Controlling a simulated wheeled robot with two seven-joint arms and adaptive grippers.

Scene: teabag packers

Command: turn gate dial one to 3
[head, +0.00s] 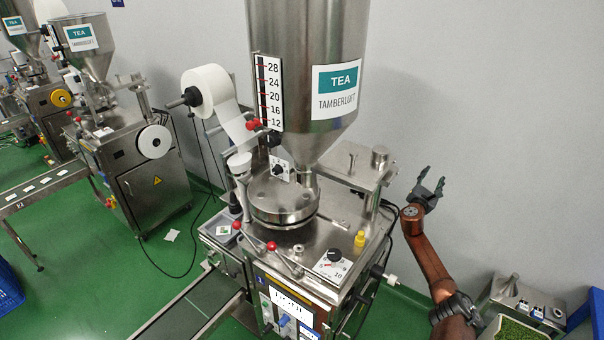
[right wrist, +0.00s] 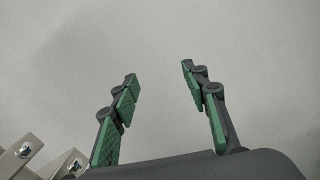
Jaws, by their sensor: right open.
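The near tea machine carries two dials with dark knobs on white plates. One dial (head: 279,171) sits under the steel hopper (head: 310,60). The other dial (head: 333,257) is on the machine's top at the front right, with a 10 beside it. I cannot tell which is gate dial one, and their settings are too small to read surely. My right gripper (head: 431,188) is open and empty, raised to the right of the machine and apart from both dials. In the right wrist view its green-padded fingers (right wrist: 160,95) are spread against bare wall. My left gripper is not in view.
A yellow-capped part (head: 360,239) and red-knobbed levers (head: 271,246) stand near the front dial. Metal brackets (right wrist: 25,150) show at the lower left of the right wrist view. A green-filled bin (head: 515,329) is at the lower right.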

